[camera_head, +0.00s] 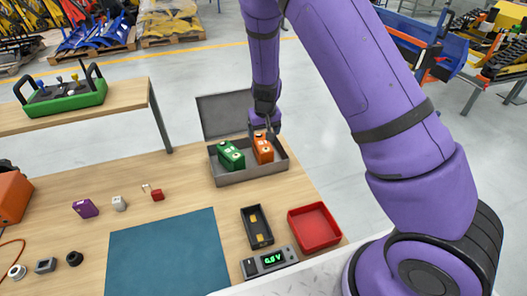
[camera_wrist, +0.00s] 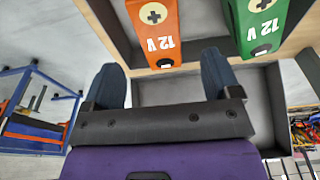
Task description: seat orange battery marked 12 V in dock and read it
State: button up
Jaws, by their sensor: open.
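The orange battery (camera_head: 262,150) stands in a grey open-lidded box, to the right of a green battery (camera_head: 231,157). In the wrist view the orange battery (camera_wrist: 152,22) reads "12 V" with a plus mark, and the green battery (camera_wrist: 262,20) also reads "12 V". My gripper (camera_head: 263,131) is over the box at the orange battery. In the wrist view its two fingers (camera_wrist: 160,62) are apart, with the orange battery's end in line between them; contact cannot be told. A black dock (camera_head: 258,240) with yellow contacts lies empty, beside a meter (camera_head: 270,263) with a green reading, seemingly "0.5V".
The grey box (camera_head: 250,176) has its lid (camera_head: 222,115) raised at the back. A red tray (camera_head: 325,240) is right of the dock, and a blue mat (camera_head: 160,255) left. Small items, including a purple block (camera_head: 85,208), lie further left.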

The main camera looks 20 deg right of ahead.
aim_at(262, 142)
jog(key=shift+w+f, duration=0.3)
jog(key=shift+f, duration=1.1)
jog(key=shift+w+f, duration=0.3)
jog(key=shift+f, duration=1.15)
jog(key=shift+w+f, duration=0.3)
jog(key=shift+f, duration=1.1)
jog(key=shift+c, duration=0.5)
jog(key=c, duration=1.4)
grip_shut()
jog(key=shift+r, duration=0.15)
